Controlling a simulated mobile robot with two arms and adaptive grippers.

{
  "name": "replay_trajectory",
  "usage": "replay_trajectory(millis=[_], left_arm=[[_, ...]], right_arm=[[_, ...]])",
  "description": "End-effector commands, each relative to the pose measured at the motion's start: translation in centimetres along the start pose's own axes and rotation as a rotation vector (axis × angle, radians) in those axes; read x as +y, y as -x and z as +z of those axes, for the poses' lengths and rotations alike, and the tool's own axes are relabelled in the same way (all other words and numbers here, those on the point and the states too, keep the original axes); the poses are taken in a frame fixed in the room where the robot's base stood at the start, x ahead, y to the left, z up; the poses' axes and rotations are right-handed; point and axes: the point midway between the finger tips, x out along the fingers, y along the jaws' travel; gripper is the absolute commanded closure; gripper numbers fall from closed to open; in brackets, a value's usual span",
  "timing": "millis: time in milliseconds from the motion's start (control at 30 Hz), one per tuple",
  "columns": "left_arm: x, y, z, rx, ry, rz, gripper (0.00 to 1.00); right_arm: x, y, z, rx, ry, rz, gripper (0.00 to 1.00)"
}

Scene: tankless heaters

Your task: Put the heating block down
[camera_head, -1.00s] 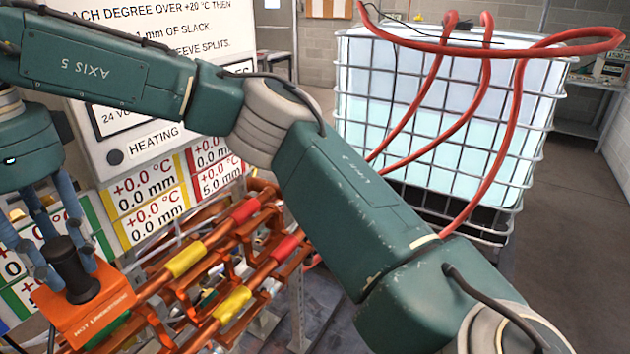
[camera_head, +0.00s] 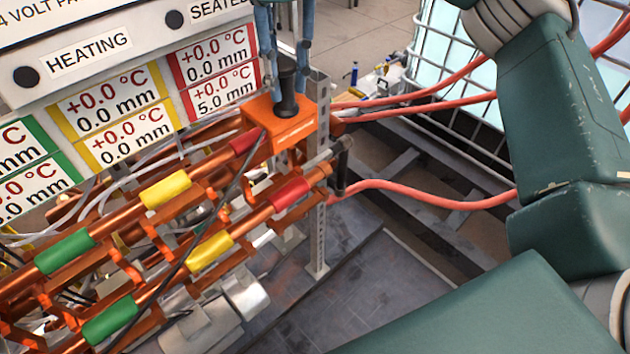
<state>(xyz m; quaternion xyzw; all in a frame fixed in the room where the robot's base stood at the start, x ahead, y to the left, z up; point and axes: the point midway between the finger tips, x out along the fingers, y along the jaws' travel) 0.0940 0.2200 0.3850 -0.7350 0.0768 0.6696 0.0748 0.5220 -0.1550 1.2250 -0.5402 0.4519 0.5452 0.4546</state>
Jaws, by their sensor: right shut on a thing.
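The heating block (camera_head: 278,122) is orange with a black upright knob on top. It is at the far right end of the rear copper pipe, just beyond that pipe's red sleeve (camera_head: 245,140). I cannot tell whether it rests on the pipe or hangs just above it. My right gripper (camera_head: 287,85) comes down from the top edge, its blue fingers shut on the block's black knob. The gripper's upper part is cut off by the frame. My left gripper is not in view.
The copper pipes carry green (camera_head: 64,251), yellow (camera_head: 166,190) and red sleeves on orange supports. A white panel with readouts (camera_head: 105,115) stands behind at left. A perforated metal post (camera_head: 319,230) and red hoses (camera_head: 420,190) are close to the block. Dark floor shows below.

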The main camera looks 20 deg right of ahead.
Motion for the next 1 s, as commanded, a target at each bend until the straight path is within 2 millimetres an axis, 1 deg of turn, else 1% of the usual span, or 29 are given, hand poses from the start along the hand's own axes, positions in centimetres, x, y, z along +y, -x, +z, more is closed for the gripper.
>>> replay_trajectory(millis=[67, 167, 233, 267, 433, 600, 700, 800, 1000], left_arm=[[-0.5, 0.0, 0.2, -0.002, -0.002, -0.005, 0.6], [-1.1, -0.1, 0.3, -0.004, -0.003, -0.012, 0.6], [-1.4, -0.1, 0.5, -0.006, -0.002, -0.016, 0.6], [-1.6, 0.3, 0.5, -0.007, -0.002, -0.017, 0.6], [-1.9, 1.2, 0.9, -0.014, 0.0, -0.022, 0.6], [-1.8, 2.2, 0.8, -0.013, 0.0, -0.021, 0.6], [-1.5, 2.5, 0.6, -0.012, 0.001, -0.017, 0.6], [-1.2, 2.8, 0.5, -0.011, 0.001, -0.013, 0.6], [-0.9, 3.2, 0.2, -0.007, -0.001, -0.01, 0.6]], right_arm=[[0.0, -0.3, -0.1, -0.002, 0.005, -0.001, 1.0], [0.0, -1.8, -0.1, -0.002, 0.008, 0.002, 1.0], [0.1, -3.4, -0.1, -0.002, 0.009, 0.003, 1.0], [0.1, -3.8, -0.2, 0.0, 0.007, 0.003, 1.0], [0.1, -7.9, -0.2, 0.0, 0.005, 0.003, 1.0], [0.1, -11.9, -0.2, -0.001, 0.005, 0.002, 1.0], [0.1, -13.8, -0.2, -0.001, 0.004, 0.001, 1.0], [0.0, -14.9, -0.2, -0.001, 0.004, -0.002, 1.0], [0.0, -16.6, -0.2, 0.0, 0.004, 0.0, 1.0]])
